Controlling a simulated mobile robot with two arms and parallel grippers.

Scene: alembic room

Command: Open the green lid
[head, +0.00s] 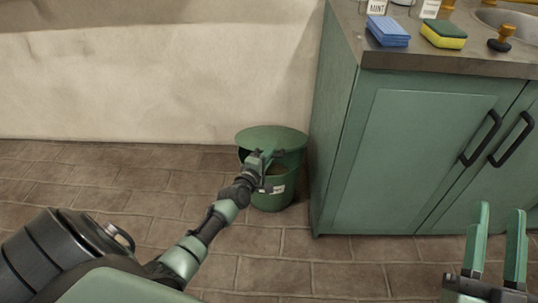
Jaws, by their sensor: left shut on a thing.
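A green round bin (270,197) stands on the floor beside the left side of the green cabinet. Its green lid (280,134) is raised and tilted, with a dark gap showing under its left edge. My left gripper (266,156) is at the front of the lid, shut on it; my own wrist and fingers partly hide the contact and the bin's opening. My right gripper (496,240) is at the lower right, far from the bin, with its two green fingers apart and nothing between them.
The green cabinet (420,150) with black handles closes off the right side of the bin. A blue cloth stack (387,31) and a yellow-green sponge (443,34) lie on its counter. A pale wall (160,85) stands behind. The tiled floor (300,262) in front is clear.

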